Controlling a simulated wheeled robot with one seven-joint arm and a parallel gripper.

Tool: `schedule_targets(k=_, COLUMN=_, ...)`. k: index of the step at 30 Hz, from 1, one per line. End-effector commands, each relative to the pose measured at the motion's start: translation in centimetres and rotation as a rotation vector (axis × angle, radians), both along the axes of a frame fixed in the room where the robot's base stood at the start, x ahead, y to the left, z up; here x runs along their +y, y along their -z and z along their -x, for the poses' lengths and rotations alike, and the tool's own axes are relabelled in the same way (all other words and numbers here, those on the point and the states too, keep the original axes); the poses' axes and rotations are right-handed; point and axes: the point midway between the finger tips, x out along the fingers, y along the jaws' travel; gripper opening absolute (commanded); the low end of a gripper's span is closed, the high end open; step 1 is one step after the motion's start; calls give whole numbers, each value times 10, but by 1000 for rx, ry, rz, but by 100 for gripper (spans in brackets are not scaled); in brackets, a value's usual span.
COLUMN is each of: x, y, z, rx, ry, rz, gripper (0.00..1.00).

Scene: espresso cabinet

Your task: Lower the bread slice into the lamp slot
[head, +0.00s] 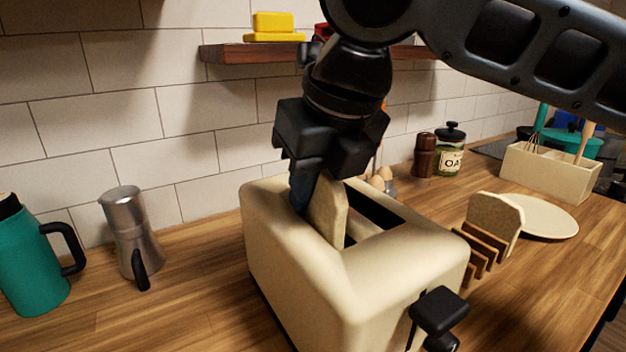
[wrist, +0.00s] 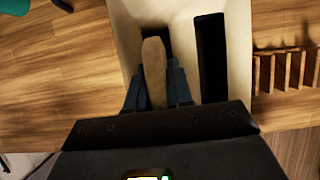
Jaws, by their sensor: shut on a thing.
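A bread slice (head: 329,214) stands on edge in my gripper (head: 314,192), at the left slot of the cream toaster (head: 290,275). My gripper is shut on the slice from above. In the wrist view the slice (wrist: 154,70) sits between the two blue fingers and leans slightly off the line of the dark left slot (wrist: 158,33). The slice covers most of that slot, so how deep it sits is hard to tell. The right slot (head: 373,208) looks dark and empty. No lamp shows in either view.
The toaster's black lever (head: 440,312) juts from its near end. A wooden rack (head: 480,250) holding another bread slice (head: 494,222) and a plate (head: 540,216) stand to the right. A moka pot (head: 130,235) and a teal jug (head: 30,255) stand to the left.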

Motion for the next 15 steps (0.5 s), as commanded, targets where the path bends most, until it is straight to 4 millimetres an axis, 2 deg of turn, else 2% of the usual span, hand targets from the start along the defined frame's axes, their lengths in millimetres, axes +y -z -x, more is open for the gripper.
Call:
schedule_targets(k=1, x=-1, y=12, z=1, rx=12, ry=0, rz=8, gripper=0)
schedule_targets(k=3, x=-1, y=17, z=2, rx=14, ry=0, rz=10, gripper=0)
schedule_targets(k=14, x=-1, y=24, z=2, rx=22, ry=1, rz=10, gripper=0)
schedule_targets(k=15, x=-1, y=24, z=2, rx=23, ry=1, rz=11, gripper=22)
